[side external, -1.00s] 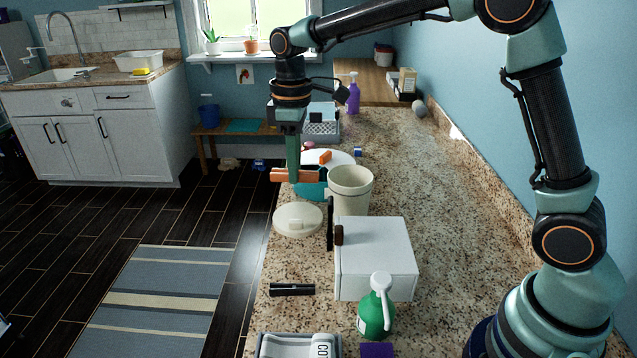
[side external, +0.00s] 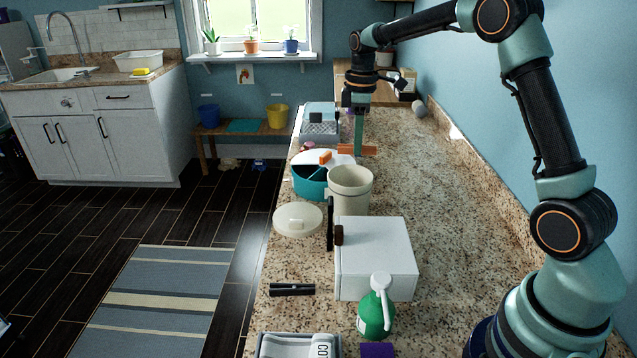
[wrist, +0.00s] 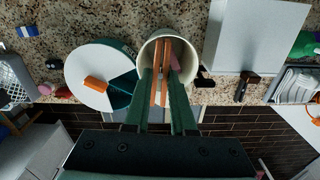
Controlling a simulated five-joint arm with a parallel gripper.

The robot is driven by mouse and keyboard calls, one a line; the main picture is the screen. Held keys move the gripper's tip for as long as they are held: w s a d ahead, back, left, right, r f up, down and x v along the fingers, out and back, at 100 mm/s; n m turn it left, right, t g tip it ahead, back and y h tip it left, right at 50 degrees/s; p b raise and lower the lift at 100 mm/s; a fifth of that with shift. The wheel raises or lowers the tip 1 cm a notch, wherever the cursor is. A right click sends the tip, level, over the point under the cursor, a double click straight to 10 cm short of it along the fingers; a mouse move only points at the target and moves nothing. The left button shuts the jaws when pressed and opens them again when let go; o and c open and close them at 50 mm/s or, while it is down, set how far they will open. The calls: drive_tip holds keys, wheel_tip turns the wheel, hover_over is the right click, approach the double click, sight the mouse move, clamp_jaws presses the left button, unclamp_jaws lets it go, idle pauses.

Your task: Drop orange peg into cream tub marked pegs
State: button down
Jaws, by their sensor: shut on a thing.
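The cream tub (side external: 350,192) stands open on the granite counter, its mouth upward; no label is readable from here. My gripper (side external: 358,150) is shut on the orange peg (side external: 345,149), which shows just above the tub's rim in the side view. In the wrist view my gripper (wrist: 161,75) points at the tub (wrist: 194,52). The peg (wrist: 155,80) lies lengthwise between the fingers and overlaps the tub's mouth in the picture. The exact height above the rim cannot be told.
A teal tub (side external: 309,182) with a partial white cover and orange knob adjoins the cream tub. A round cream lid (side external: 298,220), a white box (side external: 376,260) and a green bottle (side external: 375,314) stand nearer. A grey basket (side external: 320,123) stands farther back. The counter's right side is clear.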

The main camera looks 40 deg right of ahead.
drive_tip(key=shift+f, duration=2.6)
drive_tip(key=c, duration=0.7)
unclamp_jaws()
wheel_tip(320, 180, up, 12)
drive_tip(key=shift+r, duration=0.1)
drive_tip(key=shift+a, duration=0.1)
